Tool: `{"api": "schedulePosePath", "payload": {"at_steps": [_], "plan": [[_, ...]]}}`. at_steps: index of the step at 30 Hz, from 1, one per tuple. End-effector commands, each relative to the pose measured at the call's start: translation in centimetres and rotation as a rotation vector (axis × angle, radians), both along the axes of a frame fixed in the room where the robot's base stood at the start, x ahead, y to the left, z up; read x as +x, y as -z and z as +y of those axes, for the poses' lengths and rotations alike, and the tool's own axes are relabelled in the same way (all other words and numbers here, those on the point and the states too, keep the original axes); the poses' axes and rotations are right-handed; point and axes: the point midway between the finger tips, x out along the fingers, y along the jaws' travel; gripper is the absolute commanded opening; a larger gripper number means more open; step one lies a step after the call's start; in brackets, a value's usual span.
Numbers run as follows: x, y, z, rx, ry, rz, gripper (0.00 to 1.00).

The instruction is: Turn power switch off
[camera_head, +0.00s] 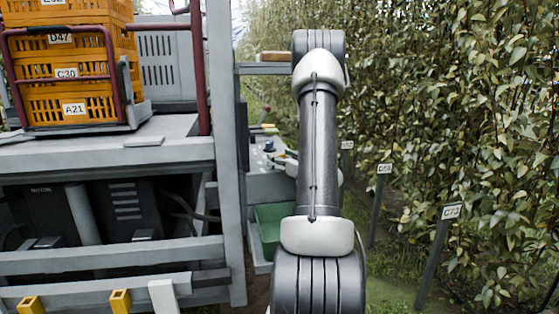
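A grey panel (258,161) with small controls is partly visible just left of my arm, in the middle of the view.
A grey metal frame with a tall post (226,150) stands on the left. Stacked orange crates (72,75) sit on its deck. A green bin (268,222) is below the panel. A leafy hedge with label stakes (436,250) lines the right side, with a grassy strip beside it.

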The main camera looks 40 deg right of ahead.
Motion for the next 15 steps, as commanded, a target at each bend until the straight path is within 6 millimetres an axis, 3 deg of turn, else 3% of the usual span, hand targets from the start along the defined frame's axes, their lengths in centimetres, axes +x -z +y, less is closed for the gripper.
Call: {"api": "schedulePosePath", "payload": {"at_steps": [15], "plan": [[0.07, -0.09, -0.19, -0.001, -0.1, -0.002, 0.4]]}}
